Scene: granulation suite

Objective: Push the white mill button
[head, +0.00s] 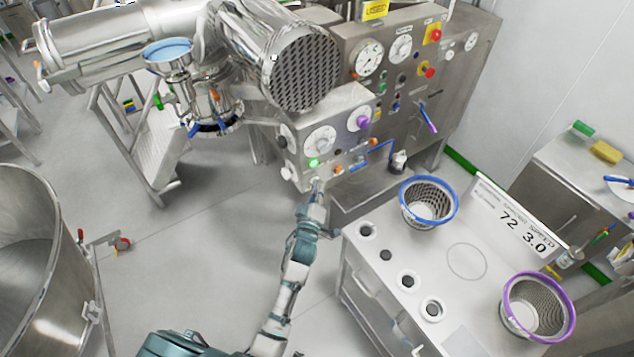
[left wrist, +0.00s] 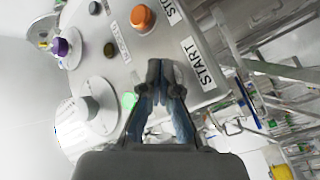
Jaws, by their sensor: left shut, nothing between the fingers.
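My left gripper (head: 318,186) is shut and empty, at the lower front of the small steel mill control box (head: 345,135). In the left wrist view its fingertips (left wrist: 165,76) are at the panel, close to the START label (left wrist: 203,66). I cannot make out the white button; the fingertips cover the panel beside that label. Whether they touch the panel is unclear. An orange button (left wrist: 143,18) sits near a STOP label, and a green light (left wrist: 129,101) glows beside the gripper. My right gripper is out of view.
Dials and a purple knob (head: 363,123) sit on the box, below a mesh-ended steel cylinder (head: 302,66). A white-topped cart (head: 385,235) with a blue-rimmed basket (head: 429,201) and a purple-rimmed basket (head: 538,306) stands right of my arm. A steel drum (head: 40,260) is at left.

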